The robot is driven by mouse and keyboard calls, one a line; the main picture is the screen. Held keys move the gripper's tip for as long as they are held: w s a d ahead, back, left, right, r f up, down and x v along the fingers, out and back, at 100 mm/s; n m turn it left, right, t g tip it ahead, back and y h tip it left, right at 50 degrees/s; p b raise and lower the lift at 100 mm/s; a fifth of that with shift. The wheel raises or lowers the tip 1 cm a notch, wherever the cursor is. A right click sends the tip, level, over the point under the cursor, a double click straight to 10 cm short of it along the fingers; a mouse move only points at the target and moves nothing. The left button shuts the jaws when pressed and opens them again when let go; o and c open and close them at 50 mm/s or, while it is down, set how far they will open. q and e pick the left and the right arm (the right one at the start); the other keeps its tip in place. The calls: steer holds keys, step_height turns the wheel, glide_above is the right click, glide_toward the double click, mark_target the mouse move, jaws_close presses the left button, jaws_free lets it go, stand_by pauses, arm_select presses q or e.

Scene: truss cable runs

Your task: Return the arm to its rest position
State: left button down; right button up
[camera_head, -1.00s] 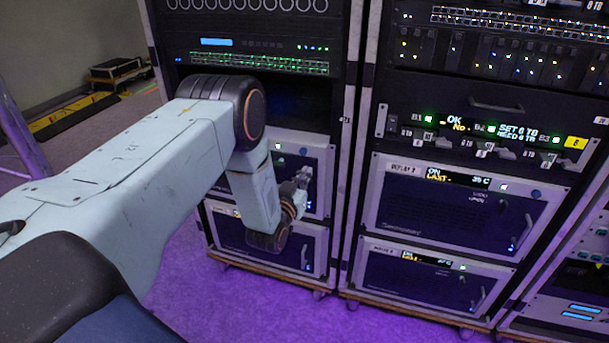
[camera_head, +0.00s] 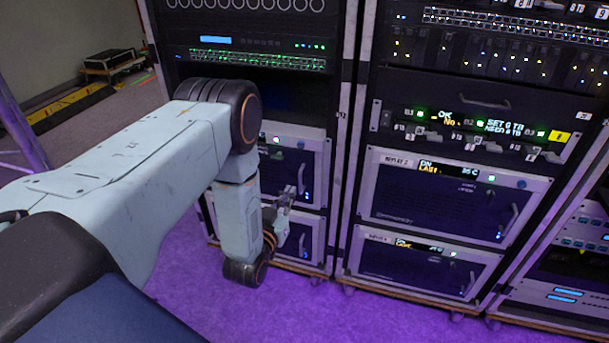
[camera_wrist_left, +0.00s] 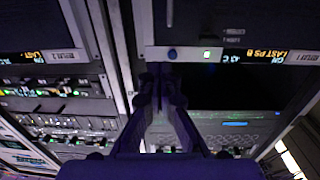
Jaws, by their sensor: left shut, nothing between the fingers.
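My left arm (camera_head: 130,165) comes in from the left in the head view. It is pale blue-grey, with a dark round joint, and its forearm hangs down in front of the left rack. My left gripper (camera_head: 287,194) is small here, before the rack's lower units, and holds nothing. In the left wrist view its two dark fingers (camera_wrist_left: 160,82) come together at the tips, shut and empty, with rack panels behind. I cannot tell the exact gap between gripper and rack. My right gripper is in neither view.
The left rack (camera_head: 340,125) and the middle rack (camera_head: 465,90) stand close ahead, with lit panels and handles. Another rack (camera_head: 560,270) is at the right edge. Purple-lit floor (camera_head: 215,305) is open below my arm. A black case (camera_head: 112,62) stands at the back left.

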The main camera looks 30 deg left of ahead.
arm_select(q)
steer(key=s+d+f+g+h, duration=0.1)
steer(key=s+d+f+g, duration=0.2)
steer(key=s+f+g, duration=0.35)
steer(key=s+d+f+g+h, duration=0.1)
steer(key=s+d+f+g, duration=0.2)
steer(key=s+f, duration=0.55)
steer(key=s+d+r+g, duration=0.1)
steer(key=s+d+g, duration=0.1)
steer(key=s, duration=0.5)
steer(key=s+d+r+m+g+h+p, duration=0.1)
steer(key=s+d+r+g, duration=0.1)
steer(key=s, duration=0.5)
steer(key=s+d+r+g, duration=0.2)
steer(key=s+g, duration=0.2)
steer(key=s, duration=0.3)
steer(key=shift+m, duration=0.3)
